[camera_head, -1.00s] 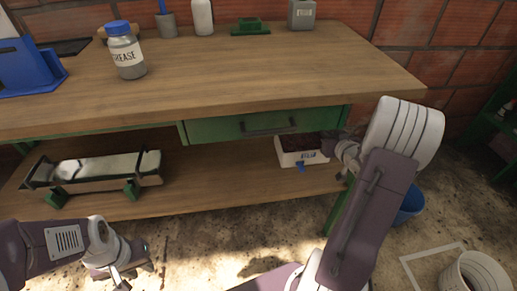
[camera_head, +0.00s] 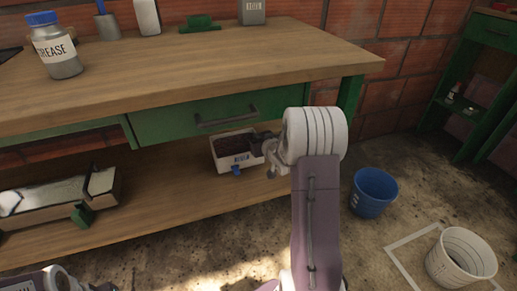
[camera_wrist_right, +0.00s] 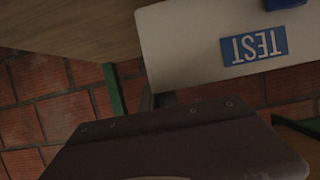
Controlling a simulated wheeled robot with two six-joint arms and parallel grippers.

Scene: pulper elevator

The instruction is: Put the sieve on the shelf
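The sieve is a white box (camera_head: 226,162) with dark contents and a blue tab on its front. It is in the gap between the drawer and the lower shelf (camera_head: 180,212); I cannot tell if it touches the shelf. In the right wrist view the sieve (camera_wrist_right: 190,35) fills the top right, its blue TEST label upside down. My right gripper (camera_head: 268,149) is at the sieve's right end and appears shut on it; the fingertips are mostly hidden. My left gripper (camera_head: 104,287) is cut off at the bottom left, its opening unclear.
A green drawer (camera_head: 175,122) hangs above the sieve. The table's green leg (camera_head: 350,95) is right of the sieve. A blue bucket (camera_head: 373,190) and white bucket (camera_head: 460,258) stand on the floor.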

